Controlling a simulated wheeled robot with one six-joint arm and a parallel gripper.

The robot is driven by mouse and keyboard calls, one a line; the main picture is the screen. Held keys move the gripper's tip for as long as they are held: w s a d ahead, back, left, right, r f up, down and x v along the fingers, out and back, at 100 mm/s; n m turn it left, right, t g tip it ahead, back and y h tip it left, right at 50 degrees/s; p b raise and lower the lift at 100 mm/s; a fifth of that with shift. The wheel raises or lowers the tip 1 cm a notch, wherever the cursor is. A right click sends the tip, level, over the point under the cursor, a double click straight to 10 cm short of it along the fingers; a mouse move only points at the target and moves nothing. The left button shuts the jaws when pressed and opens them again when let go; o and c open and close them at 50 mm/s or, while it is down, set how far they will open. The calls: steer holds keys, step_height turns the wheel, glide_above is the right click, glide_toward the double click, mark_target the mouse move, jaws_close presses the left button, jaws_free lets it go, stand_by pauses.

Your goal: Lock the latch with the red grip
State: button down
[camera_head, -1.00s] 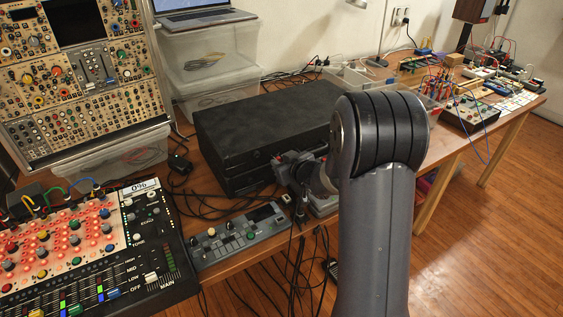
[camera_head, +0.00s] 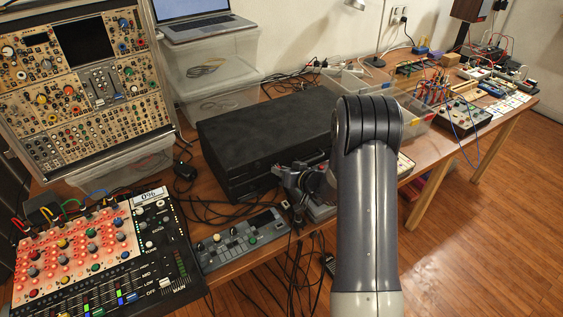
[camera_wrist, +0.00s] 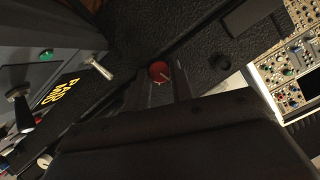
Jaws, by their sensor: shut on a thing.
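The red grip (camera_wrist: 158,70) of the latch shows as a small round red piece in the wrist view, against a dark textured case face. My gripper (camera_wrist: 158,84) is at it, with dark fingers on either side, and is shut on it. In the head view my gripper (camera_head: 300,181) is at the front of the black case (camera_head: 265,135), low and to the right. My arm covers part of that area, and the red grip is hidden there. I cannot tell the latch's exact position.
A small grey control box (camera_head: 241,240) lies left of my gripper, with loose cables around it. A mixer with lit red pads (camera_head: 75,250) stands at the left. A synth rack (camera_head: 85,85) and clear bins (camera_head: 212,70) are behind. Open floor lies to the right.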

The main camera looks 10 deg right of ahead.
steer(key=shift+w+d+f+m+y+p, duration=0.1)
steer(key=shift+m+y+p, duration=0.45)
steer(key=shift+m, duration=0.55)
steer(key=shift+d+f+m+y+p, duration=0.1)
steer(key=shift+m+y+p, duration=0.25)
steer(key=shift+m+y, duration=0.6)
steer(key=shift+m, duration=0.25)
steer(key=c, duration=1.2)
jaws_free()
steer(key=shift+c, duration=0.2)
steer(key=shift+d, duration=0.1)
steer(key=b+v, duration=0.1)
steer(key=v, duration=0.9)
steer(key=shift+s, duration=0.45)
